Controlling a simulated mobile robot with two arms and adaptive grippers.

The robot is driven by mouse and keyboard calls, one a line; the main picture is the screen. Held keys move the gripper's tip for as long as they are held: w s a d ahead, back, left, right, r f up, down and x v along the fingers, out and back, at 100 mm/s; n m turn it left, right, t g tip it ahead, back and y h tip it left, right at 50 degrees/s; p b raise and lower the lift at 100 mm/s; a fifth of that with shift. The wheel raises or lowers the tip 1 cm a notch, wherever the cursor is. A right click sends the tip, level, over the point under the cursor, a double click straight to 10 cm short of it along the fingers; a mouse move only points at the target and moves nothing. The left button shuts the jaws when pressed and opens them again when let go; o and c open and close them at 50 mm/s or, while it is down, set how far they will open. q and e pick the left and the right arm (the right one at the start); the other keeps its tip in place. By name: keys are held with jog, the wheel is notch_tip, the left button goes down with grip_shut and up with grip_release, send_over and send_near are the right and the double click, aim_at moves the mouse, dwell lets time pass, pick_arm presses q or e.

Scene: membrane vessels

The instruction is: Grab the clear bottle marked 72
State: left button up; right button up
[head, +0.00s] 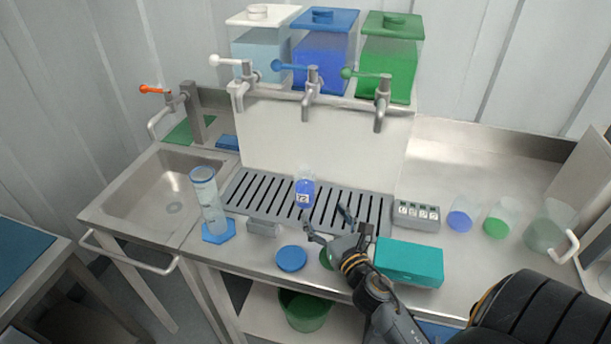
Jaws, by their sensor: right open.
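The clear bottle marked 72 (305,188) stands upright on the slotted drip grate (350,212), with blue liquid showing inside and a white label low on its front. My right gripper (326,223) is open and empty, just in front of the bottle and a little to its right, with its fingers spread toward the grate. It appears apart from the bottle. My left gripper is not in view.
A tall clear cylinder (208,200) on a blue base stands left by the sink (150,192). A blue disc (291,258) and a teal box (409,261) lie in front. Taps (312,88) overhang the grate. Cups (460,214) and a clear jug (545,228) stand right.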

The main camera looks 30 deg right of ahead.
aim_at(309, 190)
jog(key=shift+w+d+r, duration=0.1)
jog(key=shift+w, duration=0.1)
jog(key=shift+w+r, duration=0.1)
jog(key=shift+w, duration=0.15)
jog(key=w, duration=0.1)
jog(key=w+p, duration=0.1)
jog(key=w, duration=0.1)
jog(key=w+d, duration=0.1)
jog(key=w, duration=0.1)
jog(key=shift+r+p, duration=0.15)
jog(key=shift+p, duration=0.2)
jog(key=shift+w, duration=0.4)
jog(key=shift+w+d, duration=0.15)
jog(key=shift+w, duration=0.45)
jog(key=w, duration=0.1)
jog(key=w+p, duration=0.1)
jog(key=w, duration=0.1)
jog(key=shift+w+d, duration=0.25)
jog(key=shift+d, duration=0.05)
jog(key=shift+w+d+f, duration=0.1)
jog(key=shift+w+f, duration=0.15)
jog(key=shift+w, duration=0.15)
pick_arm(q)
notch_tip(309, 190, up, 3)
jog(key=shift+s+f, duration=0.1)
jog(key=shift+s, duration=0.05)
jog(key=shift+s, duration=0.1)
pick_arm(e)
jog(key=shift+s, duration=0.1)
